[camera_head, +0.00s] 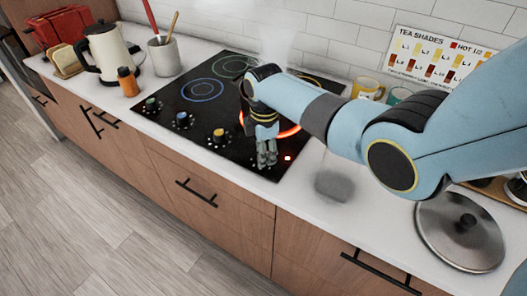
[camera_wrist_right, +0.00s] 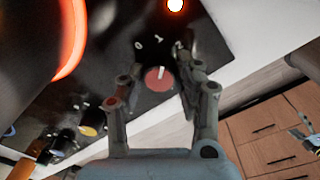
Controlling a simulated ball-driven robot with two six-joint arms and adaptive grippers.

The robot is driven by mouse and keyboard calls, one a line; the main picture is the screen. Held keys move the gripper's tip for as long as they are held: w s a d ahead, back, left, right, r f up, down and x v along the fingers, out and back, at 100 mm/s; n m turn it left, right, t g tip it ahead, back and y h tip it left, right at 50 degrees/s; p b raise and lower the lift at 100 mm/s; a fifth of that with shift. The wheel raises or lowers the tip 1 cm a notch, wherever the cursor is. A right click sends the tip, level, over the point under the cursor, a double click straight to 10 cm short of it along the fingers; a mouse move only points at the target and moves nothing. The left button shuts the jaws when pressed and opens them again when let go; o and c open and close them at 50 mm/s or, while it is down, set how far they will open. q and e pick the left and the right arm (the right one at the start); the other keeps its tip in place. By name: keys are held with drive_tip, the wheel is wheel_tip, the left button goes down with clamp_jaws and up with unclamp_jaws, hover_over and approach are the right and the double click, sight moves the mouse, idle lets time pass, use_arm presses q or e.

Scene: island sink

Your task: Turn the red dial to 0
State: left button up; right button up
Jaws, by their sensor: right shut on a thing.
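The red dial (camera_wrist_right: 158,79) sits at the cooktop's front corner in the wrist view. Its white mark points upward, close to the printed 1; the marks 0, 1 and 2 curve above it, with 0 at the left. My right gripper (camera_head: 267,155) reaches down to the cooktop in the head view and hides the dial there. In the wrist view my right gripper's fingers (camera_wrist_right: 160,72) stand either side of the dial, shut on it. A small blue-grey jointed part at the wrist view's right edge looks like my left gripper (camera_wrist_right: 305,135); its jaw state is unclear.
A ring on the black cooktop (camera_head: 172,92) glows orange beside my right gripper. Yellow (camera_head: 219,136) and blue (camera_head: 182,119) dials lie to its left. A kettle (camera_head: 107,50) and utensil pot (camera_head: 165,56) stand farther left. A pan lid (camera_head: 461,232) lies at the right.

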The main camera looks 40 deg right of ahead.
drive_tip(key=n, duration=0.5)
drive_tip(key=shift+n, duration=0.3)
drive_tip(key=n, duration=0.4)
drive_tip(key=shift+n, duration=0.4)
drive_tip(key=o, duration=1.1)
drive_tip(key=shift+o, duration=0.2)
drive_tip(key=shift+r, duration=0.1)
wheel_tip(320, 180, up, 12)
drive_tip(key=shift+s+d, duration=0.2)
drive_tip(key=shift+f, duration=0.2)
